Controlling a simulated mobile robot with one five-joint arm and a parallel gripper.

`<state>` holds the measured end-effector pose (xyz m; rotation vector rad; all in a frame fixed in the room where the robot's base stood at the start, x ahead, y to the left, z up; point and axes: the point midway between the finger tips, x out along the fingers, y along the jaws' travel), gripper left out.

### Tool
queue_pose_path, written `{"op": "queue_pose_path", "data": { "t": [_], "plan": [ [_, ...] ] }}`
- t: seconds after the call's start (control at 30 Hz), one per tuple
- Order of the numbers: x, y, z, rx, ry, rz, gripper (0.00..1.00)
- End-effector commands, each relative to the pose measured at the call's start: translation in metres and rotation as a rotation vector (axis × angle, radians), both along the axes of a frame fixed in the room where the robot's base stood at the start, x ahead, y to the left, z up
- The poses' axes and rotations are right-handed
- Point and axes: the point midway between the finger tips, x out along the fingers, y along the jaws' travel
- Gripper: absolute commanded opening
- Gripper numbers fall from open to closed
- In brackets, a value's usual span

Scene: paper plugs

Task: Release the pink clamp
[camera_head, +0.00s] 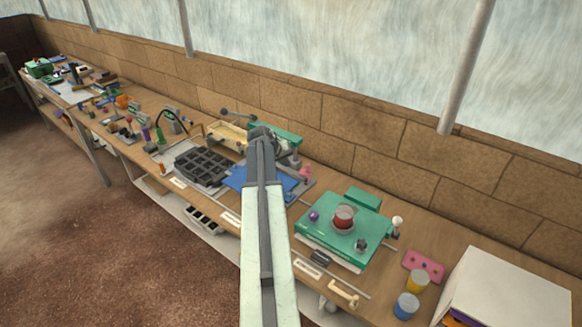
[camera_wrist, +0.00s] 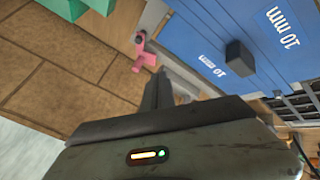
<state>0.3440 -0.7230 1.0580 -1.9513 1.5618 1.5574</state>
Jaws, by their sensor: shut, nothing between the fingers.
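The pink clamp (camera_head: 305,172) is a small pink piece at the right end of the blue board (camera_head: 284,187) in the head view. In the wrist view the pink clamp (camera_wrist: 148,56) stands just past my fingertips, beside a grey edge strip. My gripper (camera_wrist: 158,88) is shut and empty, with its fingers pointing toward the clamp; a gap shows between them. In the head view my arm reaches up the middle, and my gripper (camera_head: 262,133) hides part of the board. The blue board (camera_wrist: 225,45) carries "10 mm" labels in the wrist view.
A green fixture (camera_head: 285,137) stands behind the board, close to the brick wall (camera_head: 345,135). A dark compartment tray (camera_head: 203,167) lies left of the board. A green platform (camera_head: 333,243) with a red round piece (camera_head: 343,213) stands to the right.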

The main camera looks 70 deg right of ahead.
Motion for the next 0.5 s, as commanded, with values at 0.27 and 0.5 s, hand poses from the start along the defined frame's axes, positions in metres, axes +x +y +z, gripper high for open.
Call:
{"op": "queue_pose_path", "data": {
  "t": [0.27,0.5],
  "plan": [
    [-0.005,-0.038,-0.06,0.001,-0.001,-0.001,0.0],
    [-0.026,-0.064,-0.065,0.0,-0.001,-0.001,0.0]
  ]
}}
